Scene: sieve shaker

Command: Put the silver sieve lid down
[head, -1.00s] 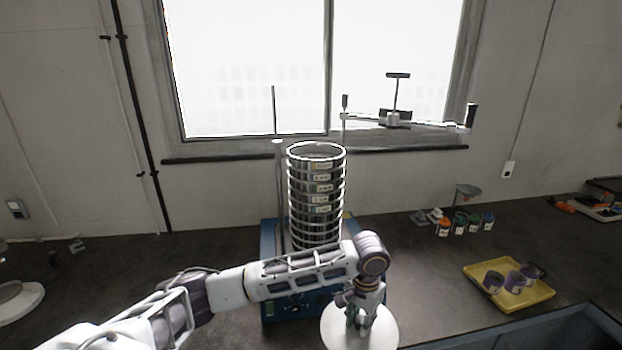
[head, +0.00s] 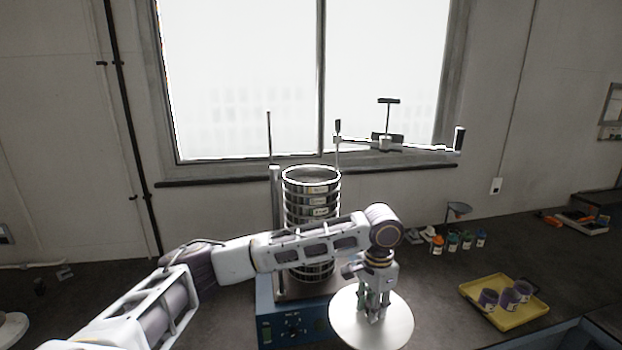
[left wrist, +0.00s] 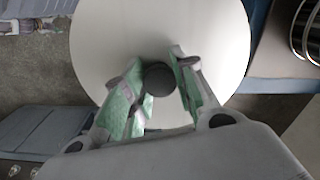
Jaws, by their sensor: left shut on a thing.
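The silver sieve lid (head: 397,328) is a round, pale metal disc at the lower middle of the head view, in front and to the right of the sieve stack. My left gripper (head: 372,312) is above it, pointing down, and is shut on the lid's knob. In the left wrist view the lid (left wrist: 205,40) spreads beyond the fingers, and its dark round knob (left wrist: 160,80) sits between the green finger pads of my left gripper (left wrist: 158,85). I cannot tell whether the lid touches anything beneath. My right gripper is not in view.
The sieve stack (head: 311,188) stands open-topped on the blue shaker (head: 280,325), partly behind my left arm. A clamp bar (head: 400,146) is raised beside it. A yellow tray (head: 520,318) with purple-marked jars and several small bottles (head: 452,242) stand right. Dark counter is free between lid and tray.

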